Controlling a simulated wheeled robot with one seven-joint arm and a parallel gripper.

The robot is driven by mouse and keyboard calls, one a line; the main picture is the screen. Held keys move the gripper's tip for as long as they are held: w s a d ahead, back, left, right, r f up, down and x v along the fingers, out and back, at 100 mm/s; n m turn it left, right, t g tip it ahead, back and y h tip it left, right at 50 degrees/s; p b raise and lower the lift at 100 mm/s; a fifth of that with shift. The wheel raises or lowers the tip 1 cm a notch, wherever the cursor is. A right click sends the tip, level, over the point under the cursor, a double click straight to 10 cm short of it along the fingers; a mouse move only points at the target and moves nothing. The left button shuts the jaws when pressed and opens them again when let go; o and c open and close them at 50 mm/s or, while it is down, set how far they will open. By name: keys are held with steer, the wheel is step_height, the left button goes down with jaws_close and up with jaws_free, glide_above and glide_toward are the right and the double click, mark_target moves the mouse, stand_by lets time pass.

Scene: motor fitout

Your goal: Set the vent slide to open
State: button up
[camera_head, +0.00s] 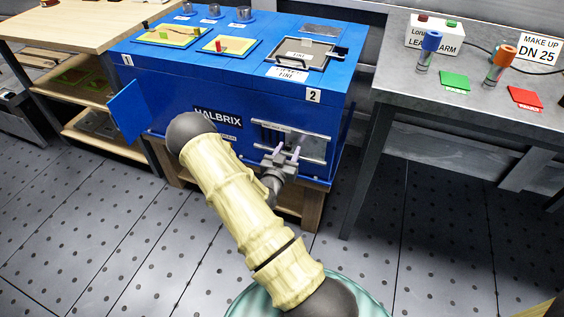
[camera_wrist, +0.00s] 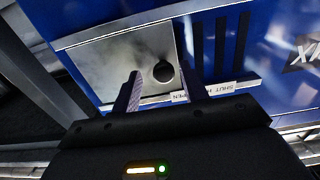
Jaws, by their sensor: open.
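The vent slide (camera_head: 306,147) is a bare metal plate between two horizontal rails on the front of the blue HALBRIX cabinet (camera_head: 180,107). In the wrist view the slide (camera_wrist: 115,62) carries a round dark knob (camera_wrist: 163,72), and dark vent slots (camera_wrist: 221,45) show beside the plate. A SHUT/OPEN label (camera_wrist: 208,92) lies along the lower rail there, partly hidden by a finger. My gripper (camera_head: 287,152) is in front of the slide. In the wrist view its open fingers (camera_wrist: 160,74) appear on either side of the knob; I cannot tell whether they touch it.
A blue door (camera_head: 128,110) stands open at the cabinet's left. A grey table (camera_head: 400,85) with a leak alarm box (camera_head: 435,37) and coloured plugs stands to the right. A wooden bench (camera_head: 75,30) is at the left. The floor in front is clear apart from my arm above it.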

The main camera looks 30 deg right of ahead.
steer(key=p+v, duration=0.2)
steer(key=v, duration=1.5)
steer(key=w+a+r+n+g+y, duration=0.3)
steer(key=a+r+g+y, duration=0.15)
steer(key=a+y, duration=0.65)
steer(key=s+r+n+g+y, duration=0.35)
steer(key=s+r+n, duration=0.45)
steer(key=s+r, duration=0.3)
steer(key=w+p+v, duration=0.3)
steer(key=p+v, duration=1.3)
steer(key=p, duration=0.1)
steer(key=w+r+p+v, duration=0.1)
steer(key=w+p+v, duration=0.3)
steer(key=p+v, duration=1.2)
steer(key=shift+w+a+r+p, duration=0.2)
steer(key=shift+a+r+p, duration=0.2)
steer(key=shift+r, duration=0.2)
